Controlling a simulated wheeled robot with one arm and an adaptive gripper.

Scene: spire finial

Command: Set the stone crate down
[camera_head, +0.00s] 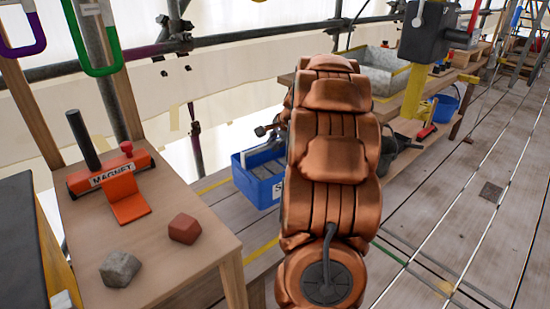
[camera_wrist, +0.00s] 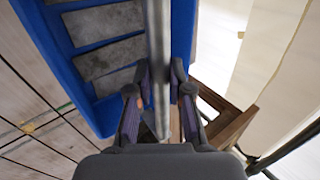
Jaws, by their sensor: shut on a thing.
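The stone crate (camera_head: 258,188) is blue, with a white label that is partly hidden behind my copper-coloured arm. Grey stone blocks lie in it. In the wrist view the crate (camera_wrist: 62,62) fills the upper left, with several grey slabs (camera_wrist: 102,22) inside. A grey metal bar, its handle (camera_wrist: 158,50), runs between my fingers. My gripper (camera_wrist: 159,89) is shut on this handle. In the head view the crate is left of my arm, over the plank deck. I cannot tell whether its bottom touches anything.
A wooden table (camera_head: 175,215) at left bears a red magnet tool (camera_head: 112,180), a red block (camera_head: 184,228) and a grey stone (camera_head: 120,268). A wooden bench with a grey tray (camera_head: 385,75) stands behind my arm. Plank deck (camera_head: 450,200) is open at right.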

